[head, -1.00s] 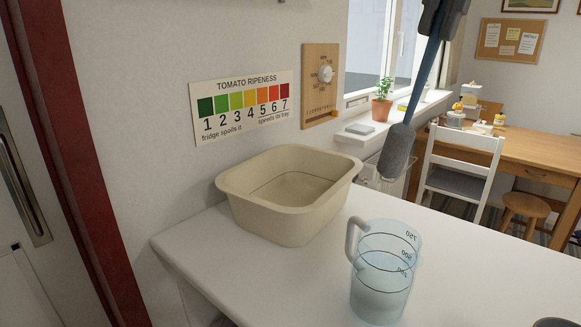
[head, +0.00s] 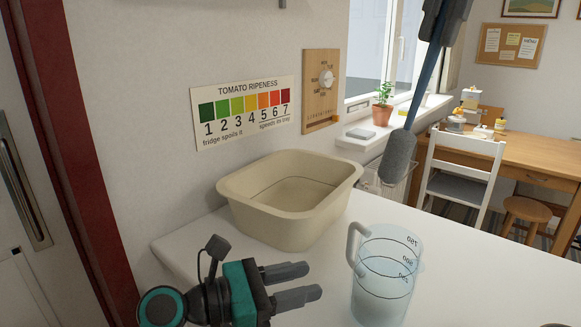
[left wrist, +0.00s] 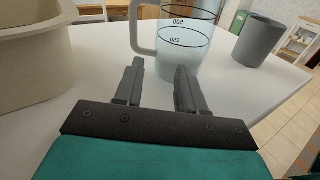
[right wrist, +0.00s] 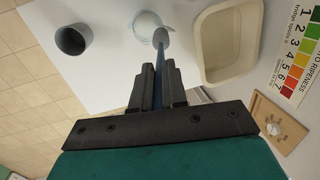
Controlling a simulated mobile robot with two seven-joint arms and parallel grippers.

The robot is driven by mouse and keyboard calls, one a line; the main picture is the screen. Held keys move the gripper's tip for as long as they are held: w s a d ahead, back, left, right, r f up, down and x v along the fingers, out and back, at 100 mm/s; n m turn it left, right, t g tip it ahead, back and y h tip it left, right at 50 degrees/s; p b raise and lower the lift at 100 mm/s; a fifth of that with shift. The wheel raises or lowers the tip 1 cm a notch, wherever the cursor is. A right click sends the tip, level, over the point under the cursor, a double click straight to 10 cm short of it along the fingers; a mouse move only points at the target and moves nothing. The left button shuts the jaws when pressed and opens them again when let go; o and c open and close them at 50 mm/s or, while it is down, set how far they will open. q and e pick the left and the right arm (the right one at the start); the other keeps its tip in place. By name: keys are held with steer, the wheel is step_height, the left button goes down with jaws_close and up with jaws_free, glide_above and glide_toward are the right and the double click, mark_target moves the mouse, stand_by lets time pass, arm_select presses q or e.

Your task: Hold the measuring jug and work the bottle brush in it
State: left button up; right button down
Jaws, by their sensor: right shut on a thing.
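The clear measuring jug (head: 384,285) stands upright on the white counter, its handle (head: 357,245) toward the left. It also shows in the left wrist view (left wrist: 185,42). My left gripper (head: 305,283) is open and empty, left of the jug, its fingers pointing toward the handle side and apart from it. My right gripper (head: 447,8) is at the top of the head view, shut on the blue handle of the bottle brush (head: 398,155). The brush hangs slightly tilted, grey head down, above and apart from the jug. The right wrist view shows the brush handle (right wrist: 160,55) between the fingers.
A beige basin (head: 290,215) stands on the counter (head: 330,305) behind the left gripper, against the wall. A grey cup (left wrist: 259,41) stands right of the jug in the left wrist view. A white chair (head: 465,165) and wooden table stand beyond the counter.

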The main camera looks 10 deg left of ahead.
mark_target(348, 244)
arm_select(q)
steer(key=w+n+t, duration=0.1)
steer(key=w+a+r+n+t, duration=0.1)
steer(key=shift+w, duration=0.4)
steer(key=shift+w+d, duration=0.1)
steer(key=shift+w, duration=0.2)
steer(key=x, duration=1.1)
steer(key=shift+w+d+f, duration=0.1)
steer(key=shift+w+d, duration=0.05)
jaws_close()
stand_by(1.6)
